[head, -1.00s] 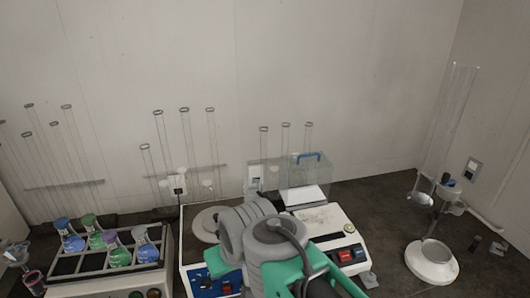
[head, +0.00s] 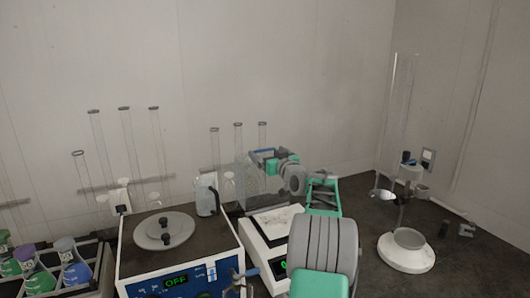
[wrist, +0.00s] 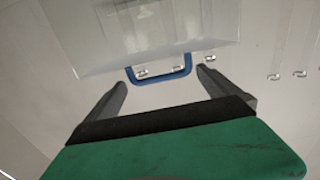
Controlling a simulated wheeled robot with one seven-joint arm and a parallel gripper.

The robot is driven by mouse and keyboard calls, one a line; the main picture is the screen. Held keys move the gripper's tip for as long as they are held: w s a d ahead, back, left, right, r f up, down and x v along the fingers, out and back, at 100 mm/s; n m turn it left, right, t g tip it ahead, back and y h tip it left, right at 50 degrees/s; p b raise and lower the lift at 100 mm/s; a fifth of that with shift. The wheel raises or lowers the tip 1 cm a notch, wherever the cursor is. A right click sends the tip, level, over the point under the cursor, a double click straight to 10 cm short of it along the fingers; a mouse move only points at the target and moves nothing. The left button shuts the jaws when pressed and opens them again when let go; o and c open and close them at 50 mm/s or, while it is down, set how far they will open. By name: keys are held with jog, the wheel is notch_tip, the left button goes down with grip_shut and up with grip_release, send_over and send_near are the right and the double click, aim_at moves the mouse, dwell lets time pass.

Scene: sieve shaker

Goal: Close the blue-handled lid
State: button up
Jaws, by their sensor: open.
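The clear lid (head: 238,184) stands upright at the back of the white balance (head: 262,242). Its blue handle (wrist: 160,79) shows along the lid's edge in the wrist view. My gripper (wrist: 162,76) is open, with one dark finger on each side of the handle in that view. I cannot tell whether the fingers touch it or are still short of it. In the head view my gripper (head: 262,156) is at the top of the lid and hides most of the handle.
A blue-fronted device (head: 180,270) with a round grey top stands left of the balance. A rack of flasks (head: 62,275) is at the far left. A white round-based stand (head: 407,255) with a tall clear tube is at the right. Clear tubes stand along the wall.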

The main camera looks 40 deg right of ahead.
aim_at(265, 150)
jog(key=shift+x, duration=1.55)
jog(key=shift+c, duration=0.2)
jog(key=c, duration=1.8)
jog(key=shift+o, duration=0.2)
jog(key=shift+s, duration=0.1)
jog(key=shift+f, duration=0.15)
